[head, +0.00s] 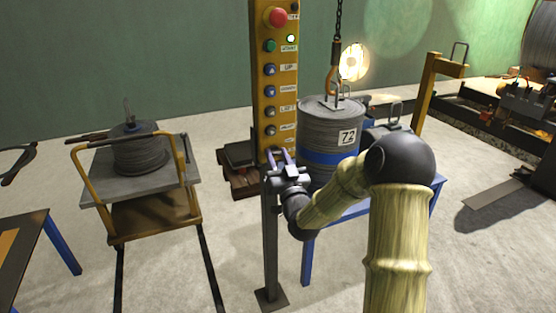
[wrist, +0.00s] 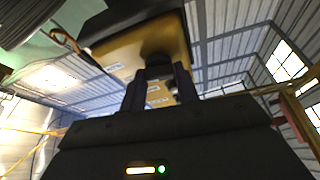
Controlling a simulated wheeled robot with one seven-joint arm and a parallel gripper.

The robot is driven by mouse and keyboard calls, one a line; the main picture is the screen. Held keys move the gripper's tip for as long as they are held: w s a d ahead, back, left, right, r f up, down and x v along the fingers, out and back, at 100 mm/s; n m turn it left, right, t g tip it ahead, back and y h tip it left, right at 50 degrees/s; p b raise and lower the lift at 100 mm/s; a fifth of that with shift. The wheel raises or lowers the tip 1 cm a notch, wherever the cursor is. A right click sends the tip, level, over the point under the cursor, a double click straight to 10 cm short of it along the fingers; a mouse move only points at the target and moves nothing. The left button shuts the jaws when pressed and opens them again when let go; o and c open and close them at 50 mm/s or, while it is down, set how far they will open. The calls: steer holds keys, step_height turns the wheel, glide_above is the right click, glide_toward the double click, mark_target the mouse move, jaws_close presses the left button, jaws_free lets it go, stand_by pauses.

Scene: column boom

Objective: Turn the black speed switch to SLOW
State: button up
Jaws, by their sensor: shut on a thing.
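The yellow control box (head: 263,75) stands upright on a grey post, with a column of buttons and small labels. The black speed switch is hidden behind my gripper in the head view, at the low end of the box. In the wrist view a dark round knob, the switch (wrist: 157,58), sits at the tips of my two fingers. My gripper (head: 278,158) reaches the box's lower end from below and in front, and it is shut on the switch. Its fingers also show in the wrist view (wrist: 160,77). I cannot tell which setting the switch points to.
A cart (head: 150,190) with a cable coil stands left.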

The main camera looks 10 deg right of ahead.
steer(key=shift+m+h, duration=0.4)
steer(key=shift+m, duration=0.6)
steer(key=o, duration=1)
steer(key=b+v, duration=1.3)
steer(key=v, duration=0.2)
steer(key=shift+s+a+f, duration=0.1)
steer(key=shift+a+f, duration=0.05)
steer(key=shift+f, duration=0.1)
steer(key=shift+s+b, duration=0.1)
steer(key=shift+b, duration=0.55)
